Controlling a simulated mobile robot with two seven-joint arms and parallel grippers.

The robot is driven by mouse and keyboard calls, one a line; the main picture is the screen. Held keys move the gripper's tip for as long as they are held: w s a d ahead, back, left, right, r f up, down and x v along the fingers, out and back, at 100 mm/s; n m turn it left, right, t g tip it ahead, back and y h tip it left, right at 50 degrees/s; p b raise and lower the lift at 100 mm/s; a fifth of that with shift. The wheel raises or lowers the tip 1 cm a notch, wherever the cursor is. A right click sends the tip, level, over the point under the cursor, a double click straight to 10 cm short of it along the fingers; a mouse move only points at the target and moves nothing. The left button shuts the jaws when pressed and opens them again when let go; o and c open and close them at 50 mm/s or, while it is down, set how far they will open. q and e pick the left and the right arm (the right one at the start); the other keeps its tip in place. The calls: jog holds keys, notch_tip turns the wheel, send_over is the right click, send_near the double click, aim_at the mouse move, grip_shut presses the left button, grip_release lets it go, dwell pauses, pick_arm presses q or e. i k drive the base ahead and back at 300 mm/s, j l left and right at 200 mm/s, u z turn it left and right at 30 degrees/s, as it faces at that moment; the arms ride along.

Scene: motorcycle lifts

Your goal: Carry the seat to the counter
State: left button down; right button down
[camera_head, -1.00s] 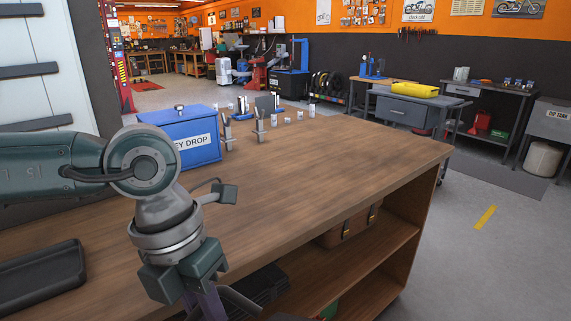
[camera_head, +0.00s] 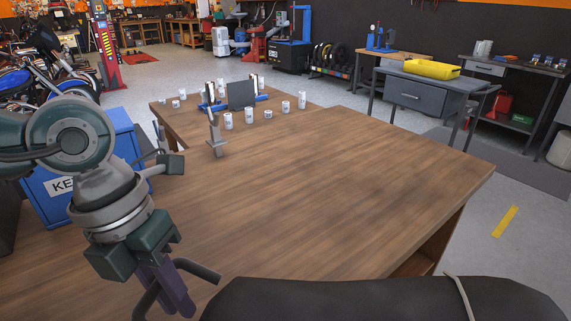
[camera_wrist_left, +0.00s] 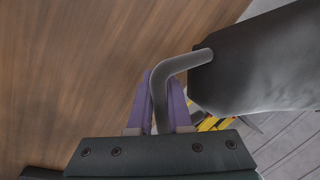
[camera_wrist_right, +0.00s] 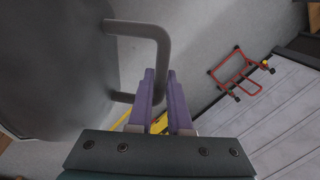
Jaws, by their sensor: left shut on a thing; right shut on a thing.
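The seat (camera_head: 380,300) is black with a pale strap or seam across it, at the bottom of the head view, its lower part cut off by the frame. In the left wrist view the seat (camera_wrist_left: 255,62) has a bent grey handle, and my left gripper (camera_wrist_left: 160,85) is shut on it. My left gripper also shows in the head view (camera_head: 178,300). In the right wrist view my right gripper (camera_wrist_right: 160,85) is shut on another grey handle of the seat (camera_wrist_right: 60,70). My right gripper is outside the head view. The brown wooden counter (camera_head: 330,190) lies just beyond the seat.
A blue key-drop box (camera_head: 60,195) stands on the counter at left, partly behind my left arm. Metal uprights (camera_head: 215,135), several white cans (camera_head: 285,106) and a dark panel (camera_head: 241,95) stand at its far end. The counter's middle and right are clear.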

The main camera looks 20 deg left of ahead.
aim_at(251, 212)
jog(key=i+l, duration=0.1)
jog(key=i, duration=1)
jog(key=u, duration=1.7)
jog(key=i+l, duration=0.05)
